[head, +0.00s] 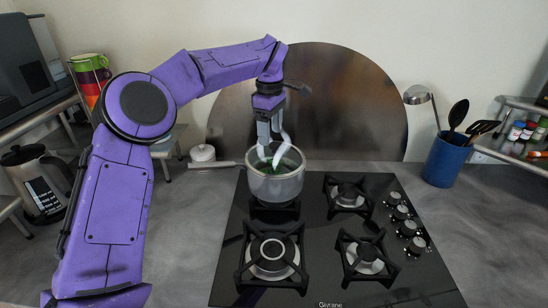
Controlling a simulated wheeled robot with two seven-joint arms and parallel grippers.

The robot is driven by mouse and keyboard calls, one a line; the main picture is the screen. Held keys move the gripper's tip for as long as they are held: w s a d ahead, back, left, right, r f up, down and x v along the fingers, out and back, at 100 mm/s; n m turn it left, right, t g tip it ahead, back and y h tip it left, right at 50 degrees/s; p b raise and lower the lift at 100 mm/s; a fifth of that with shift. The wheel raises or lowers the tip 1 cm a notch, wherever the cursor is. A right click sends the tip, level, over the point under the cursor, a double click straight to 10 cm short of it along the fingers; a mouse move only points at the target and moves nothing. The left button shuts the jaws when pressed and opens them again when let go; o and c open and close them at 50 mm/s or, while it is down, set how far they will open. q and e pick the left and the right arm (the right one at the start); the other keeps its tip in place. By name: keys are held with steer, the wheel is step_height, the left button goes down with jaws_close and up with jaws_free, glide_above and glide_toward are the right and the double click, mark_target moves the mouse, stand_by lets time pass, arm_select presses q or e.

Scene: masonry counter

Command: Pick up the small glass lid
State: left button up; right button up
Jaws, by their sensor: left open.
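My left gripper (273,152) points down over the grey saucepan (276,188) on the back left burner. Its pale fingers are apart, with their tips at or just inside the pan's rim. Something dark green shows at the mouth of the pan between and behind the fingers. I cannot make out a small glass lid clearly; a see-through one on the pan would be partly hidden by the fingers. My right gripper is not in view.
The pan's handle (214,165) sticks out left over the counter, near a small white lidded pot (203,154). The black hob (313,235) has other burners free.

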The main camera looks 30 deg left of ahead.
mark_target(275, 144)
arm_select(q)
steer(key=w+f, duration=0.2)
steer(key=f, duration=0.1)
steer(key=w+f, duration=0.1)
steer(key=f, duration=0.1)
steer(key=shift+d+f, duration=0.1)
steer(key=shift+f, duration=0.1)
steer(key=shift+s+r, duration=0.2)
steer(key=shift+s, duration=0.2)
steer(key=shift+s+r, duration=0.15)
steer(key=shift+s, duration=0.1)
steer(key=c, duration=0.8)
steer(key=shift+w, duration=0.3)
jaws_close()
steer(key=shift+s, duration=0.1)
